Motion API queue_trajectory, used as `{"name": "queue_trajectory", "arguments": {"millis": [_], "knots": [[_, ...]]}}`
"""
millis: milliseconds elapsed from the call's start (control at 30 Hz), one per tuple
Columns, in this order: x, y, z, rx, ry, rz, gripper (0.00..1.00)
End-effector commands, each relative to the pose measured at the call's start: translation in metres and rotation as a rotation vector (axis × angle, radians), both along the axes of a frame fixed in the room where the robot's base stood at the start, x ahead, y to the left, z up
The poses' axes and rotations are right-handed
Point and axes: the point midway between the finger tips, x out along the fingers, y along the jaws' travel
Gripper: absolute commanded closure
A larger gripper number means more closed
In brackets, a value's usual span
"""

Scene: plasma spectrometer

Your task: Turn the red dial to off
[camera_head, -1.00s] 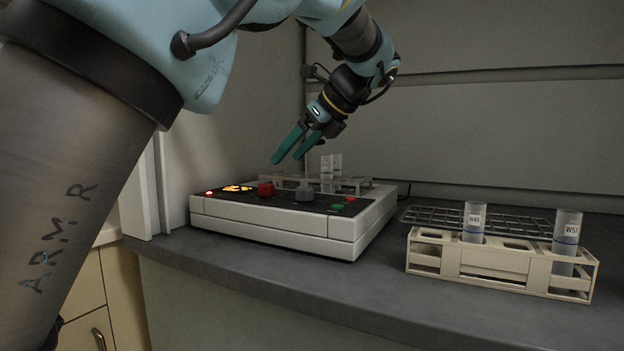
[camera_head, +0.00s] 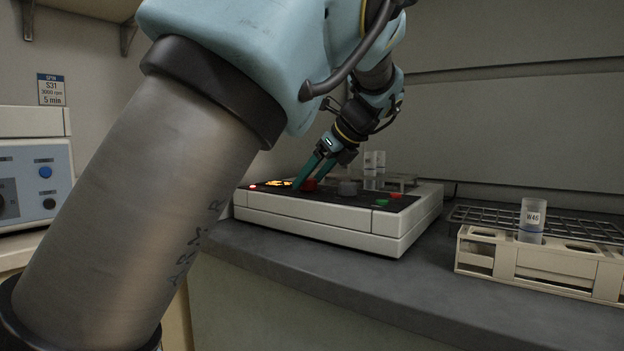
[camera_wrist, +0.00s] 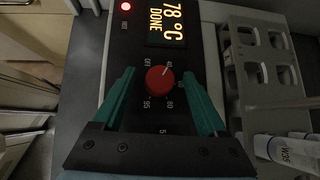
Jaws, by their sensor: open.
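The red dial (camera_wrist: 159,80) is on the black top panel of a white instrument (camera_head: 320,226). In the wrist view it has a pale pointer mark on its upper right, near the 40 label, and OFF is printed at its upper left. In the head view the dial (camera_head: 310,185) is small and partly behind my fingers. My gripper (camera_wrist: 160,92) is open, with one green finger on each side of the dial. In the head view my gripper (camera_head: 303,174) points down at the panel. I cannot tell whether the fingers touch the dial.
The display (camera_wrist: 166,24) reads 78 °C DONE, with a red light (camera_wrist: 126,6) beside it. A grey knob (camera_head: 348,188) and a rack with tubes (camera_head: 375,165) are close to my gripper. A beige tube rack (camera_head: 540,262) stands at the right.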

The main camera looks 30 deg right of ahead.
Motion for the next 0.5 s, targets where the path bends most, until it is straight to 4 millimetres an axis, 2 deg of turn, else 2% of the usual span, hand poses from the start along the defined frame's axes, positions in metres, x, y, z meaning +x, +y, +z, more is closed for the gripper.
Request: {"name": "queue_trajectory", "arguments": {"millis": [267, 500], "knots": [[0.0009, 0.0004, -0.0007, 0.0, 0.0, 0.0, 0.25], [0.0008, 0.0004, -0.0005, 0.0, 0.0, 0.0, 0.52]]}}
